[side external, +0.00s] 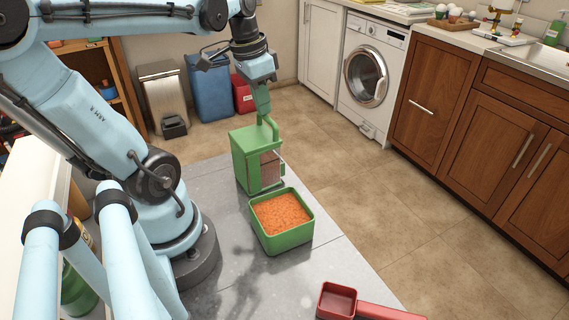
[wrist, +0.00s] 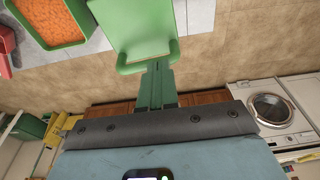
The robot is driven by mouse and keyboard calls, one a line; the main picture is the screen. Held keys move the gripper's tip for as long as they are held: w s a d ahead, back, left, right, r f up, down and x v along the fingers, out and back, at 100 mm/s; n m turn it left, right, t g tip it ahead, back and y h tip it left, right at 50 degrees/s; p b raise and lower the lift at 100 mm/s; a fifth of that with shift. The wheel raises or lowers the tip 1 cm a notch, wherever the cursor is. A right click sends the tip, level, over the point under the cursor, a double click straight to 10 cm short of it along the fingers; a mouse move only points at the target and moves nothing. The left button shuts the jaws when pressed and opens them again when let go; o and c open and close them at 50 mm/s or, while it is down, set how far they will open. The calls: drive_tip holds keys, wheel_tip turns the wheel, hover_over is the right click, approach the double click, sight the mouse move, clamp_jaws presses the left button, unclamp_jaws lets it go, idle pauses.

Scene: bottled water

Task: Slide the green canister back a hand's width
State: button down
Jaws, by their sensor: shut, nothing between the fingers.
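The green canister (side external: 242,160) is a boxy upright container with a brownish window on its right face. It stands on the grey surface behind a green tub of orange grains. In the wrist view the canister (wrist: 142,22) is at the top centre, with a green bar along its near edge. My gripper (side external: 263,116) points down at the canister's top, its green fingers together. In the wrist view my gripper (wrist: 157,66) reaches the bar, and nothing shows between the fingers. Whether the fingertips touch the canister I cannot tell.
The green tub (side external: 286,243) of orange grains stands close in front of the canister. A red scoop (side external: 338,300) lies at the near edge of the grey surface (side external: 225,275). Bins (side external: 210,88) stand by the wall. Floor is open to the right.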

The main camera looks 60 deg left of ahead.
drive_tip(key=s, duration=1.1)
drive_tip(key=shift+w, duration=0.1)
idle(1.0)
wheel_tip(320, 180, up, 13)
drive_tip(key=s, duration=0.2)
drive_tip(key=shift+f, duration=0.15)
idle(0.4)
